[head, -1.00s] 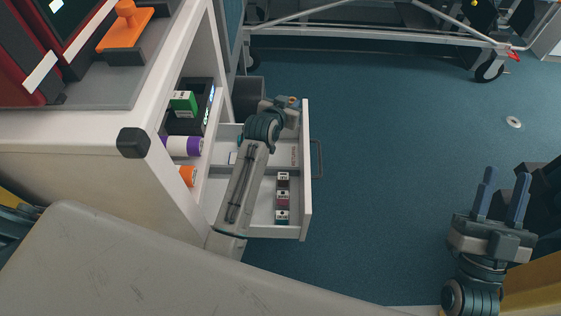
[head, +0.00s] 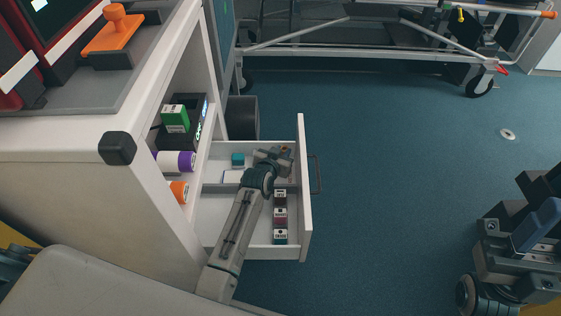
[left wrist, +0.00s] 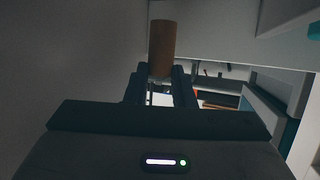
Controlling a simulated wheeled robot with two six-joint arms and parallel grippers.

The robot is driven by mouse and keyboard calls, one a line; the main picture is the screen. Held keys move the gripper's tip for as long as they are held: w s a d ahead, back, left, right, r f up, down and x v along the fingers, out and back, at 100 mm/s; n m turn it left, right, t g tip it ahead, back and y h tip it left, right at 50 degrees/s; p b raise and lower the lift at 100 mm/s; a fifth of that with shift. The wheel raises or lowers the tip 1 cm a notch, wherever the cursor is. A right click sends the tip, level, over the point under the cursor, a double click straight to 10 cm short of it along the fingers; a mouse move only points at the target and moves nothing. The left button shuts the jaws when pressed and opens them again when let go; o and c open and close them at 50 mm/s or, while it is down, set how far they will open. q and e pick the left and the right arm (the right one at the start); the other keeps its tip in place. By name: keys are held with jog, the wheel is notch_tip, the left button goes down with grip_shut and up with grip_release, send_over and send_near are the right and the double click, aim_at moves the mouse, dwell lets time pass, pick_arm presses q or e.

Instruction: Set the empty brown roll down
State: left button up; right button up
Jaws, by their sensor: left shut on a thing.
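The brown roll (left wrist: 162,42) shows upright in the left wrist view, a plain brown cylinder held at its lower end. My left gripper (head: 283,155) is shut on it, and the gripper's fingers (left wrist: 160,85) show just below it in the wrist view. In the head view the gripper is over the far compartment of the open white drawer (head: 306,212), near its front panel. The arm and gripper hide most of the roll there. My right gripper (head: 535,230) is at the right edge, turned so that its finger gap is hidden.
The drawer holds a teal box (head: 238,159) and a row of small boxes (head: 280,213). The cabinet shelf holds a green-and-white box (head: 175,118), a purple-ended roll (head: 180,161) and an orange-ended roll (head: 179,190).

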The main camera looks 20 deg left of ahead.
pick_arm(q)
jog(key=shift+f+b, duration=0.6)
jog(key=shift+f, duration=1.15)
jog(key=shift+f, duration=0.15)
jog(key=o, duration=0.9)
jog(key=shift+s+r, duration=0.25)
jog(key=shift+r, duration=0.05)
jog(key=p+v, duration=0.2)
jog(key=v, duration=0.5)
jog(key=shift+p, duration=0.3)
